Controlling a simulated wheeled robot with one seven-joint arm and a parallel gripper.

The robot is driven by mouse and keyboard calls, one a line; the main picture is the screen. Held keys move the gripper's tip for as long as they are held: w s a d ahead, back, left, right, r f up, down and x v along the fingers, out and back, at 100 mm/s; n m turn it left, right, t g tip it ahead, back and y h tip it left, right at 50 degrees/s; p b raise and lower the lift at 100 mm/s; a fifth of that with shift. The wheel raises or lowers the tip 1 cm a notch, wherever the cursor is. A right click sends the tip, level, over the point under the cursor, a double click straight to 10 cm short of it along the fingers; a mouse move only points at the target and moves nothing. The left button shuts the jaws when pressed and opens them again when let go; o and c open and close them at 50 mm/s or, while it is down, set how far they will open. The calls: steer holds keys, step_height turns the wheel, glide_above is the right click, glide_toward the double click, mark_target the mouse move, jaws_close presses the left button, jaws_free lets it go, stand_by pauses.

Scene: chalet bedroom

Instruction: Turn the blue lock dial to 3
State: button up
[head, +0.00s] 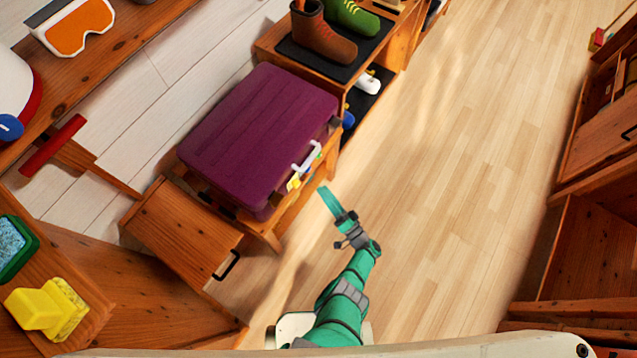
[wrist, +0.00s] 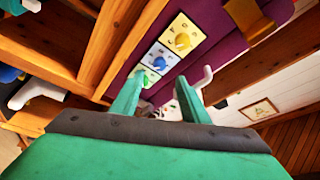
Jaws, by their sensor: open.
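A purple suitcase (head: 255,130) lies on a wooden bench in the head view. Its side carries a white handle (head: 308,157) and a row of small coloured dials, too small to read there. In the wrist view, the blue dial (wrist: 159,62) sits on a white plate between a yellow dial (wrist: 182,41) and a green dial (wrist: 147,78). The marks around the blue dial are too small to read. My gripper (head: 325,190) is open and empty near the suitcase's dial side. In the wrist view, my gripper (wrist: 158,82) points toward the dials, apart from the blue one.
The white handle (wrist: 202,78) is close to the right finger in the wrist view. A shelf with boots (head: 325,38) adjoins the bench. A wooden drawer (head: 180,230) stands at left. Open floor (head: 450,180) lies to the right, with wooden furniture (head: 590,250) beyond.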

steer(key=shift+v, duration=1.05)
steer(key=shift+d, duration=0.1)
steer(key=s+a+f+n+g+h, duration=0.1)
steer(key=s+a+f+g+h, duration=0.15)
steer(key=s+f+g, duration=0.45)
steer(key=s+a+f+n+g+h, duration=0.15)
steer(key=s+a+f, duration=0.25)
steer(key=s+f, duration=0.7)
steer(key=s+d+r+g+h, duration=0.2)
steer(key=s+h, duration=0.1)
steer(key=s, duration=0.6)
steer(key=s+d+r+n+t+h, duration=0.1)
steer(key=s+r+h, duration=0.1)
steer(key=r, duration=0.6)
steer(key=s+d+r+t+h, duration=0.1)
steer(key=d+r+h, duration=0.1)
steer(key=r, duration=0.5)
steer(key=w+a+r+n+t, duration=0.1)
steer(key=a+r+t, duration=0.1)
steer(key=r, duration=1.5)
steer(key=a+r+n+t, duration=0.1)
steer(key=r+t, duration=0.4)
steer(key=r, duration=1.2)
steer(key=shift+w+a, duration=0.4)
steer(key=shift+a, duration=0.3)
